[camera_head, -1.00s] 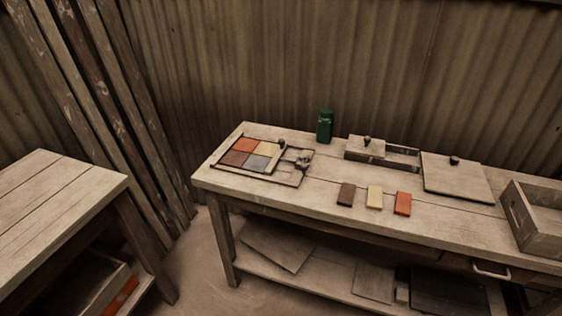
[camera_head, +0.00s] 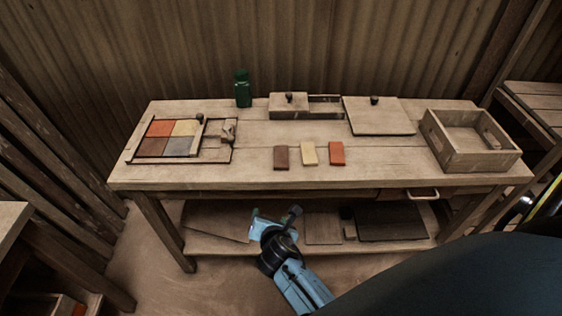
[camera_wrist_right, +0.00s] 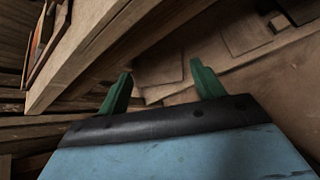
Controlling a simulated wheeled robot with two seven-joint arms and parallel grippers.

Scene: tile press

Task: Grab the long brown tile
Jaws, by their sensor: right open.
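The long brown tile (camera_head: 281,157) lies flat on the workbench near its front edge, at the left end of a row with a cream tile (camera_head: 309,153) and an orange-red tile (camera_head: 337,153). My right gripper (camera_head: 277,215) is in front of the bench, below the tabletop, near the lower shelf, and apart from the tile. In the right wrist view its two green fingers (camera_wrist_right: 160,85) are spread with nothing between them. The brown tile does not show clearly in that view. My left gripper is not in view.
The workbench (camera_head: 400,165) has a front edge above my right gripper. A framed press (camera_head: 184,162) with colored tiles is at left. A green bottle (camera_head: 242,88), a lidded box (camera_head: 289,105), a board (camera_head: 378,115) and an open crate (camera_head: 468,158) stand around. The tabletop before the tiles is clear.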

